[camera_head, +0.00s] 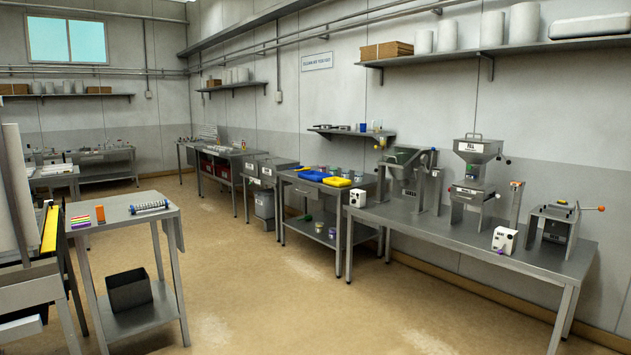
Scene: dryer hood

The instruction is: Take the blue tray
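The blue tray (313,175) lies flat on a metal table (300,186) against the right-hand wall, some way off across the room. It looks small and shallow from here. A yellow tray (337,182) lies just in front of it to the right, and another yellow piece is close by. I cannot tell whether the blue tray holds anything. Neither of my grippers shows in this view.
A long metal table with machines (477,240) runs along the right wall. A small metal table (125,215) with a dark bin (129,290) on its lower shelf stands at the left. The brown floor (260,280) between is clear.

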